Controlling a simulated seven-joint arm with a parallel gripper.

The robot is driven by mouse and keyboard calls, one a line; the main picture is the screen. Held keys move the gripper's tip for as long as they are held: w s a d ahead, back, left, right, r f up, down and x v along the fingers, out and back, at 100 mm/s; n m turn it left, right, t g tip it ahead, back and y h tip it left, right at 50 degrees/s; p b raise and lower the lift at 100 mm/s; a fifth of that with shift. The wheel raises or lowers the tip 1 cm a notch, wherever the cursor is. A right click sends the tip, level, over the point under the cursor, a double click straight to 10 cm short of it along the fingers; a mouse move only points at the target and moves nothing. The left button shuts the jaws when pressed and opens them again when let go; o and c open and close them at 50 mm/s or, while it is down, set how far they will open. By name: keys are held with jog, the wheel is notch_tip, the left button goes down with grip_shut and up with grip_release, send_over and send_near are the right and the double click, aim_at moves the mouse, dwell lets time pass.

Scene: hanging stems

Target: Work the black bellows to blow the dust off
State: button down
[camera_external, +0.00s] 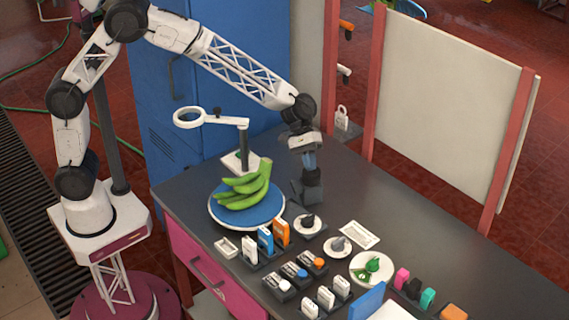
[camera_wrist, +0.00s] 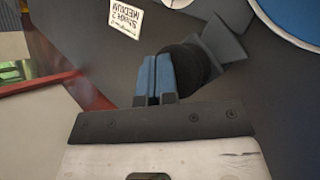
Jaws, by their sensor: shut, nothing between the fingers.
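The black bellows (camera_external: 311,178) stands on the dark table to the right of the green banana bunch (camera_external: 247,187). In the wrist view the bellows (camera_wrist: 186,66) shows as a dark round body with a flared grey-black piece pointing to the upper right, towards the blue round plate. My gripper (camera_external: 309,160) points down right over the bellows. Its two blue fingers (camera_wrist: 157,72) are shut against each other with nothing between them. They overlap the bellows' edge in the wrist view; whether they touch it I cannot tell. I can make out no dust.
The bananas lie on a blue round plate (camera_external: 219,217), with a white ring magnifier stand (camera_external: 240,150) behind. Small dishes (camera_external: 337,248), upright packets and coloured pieces crowd the front table. A blue cabinet (camera_external: 220,60) and a cream panel (camera_external: 445,95) stand behind.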

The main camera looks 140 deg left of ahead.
jog(key=shift+f, duration=0.65)
dwell(0.9)
jog(key=shift+r, duration=1.4)
jog(key=shift+r, duration=2.5)
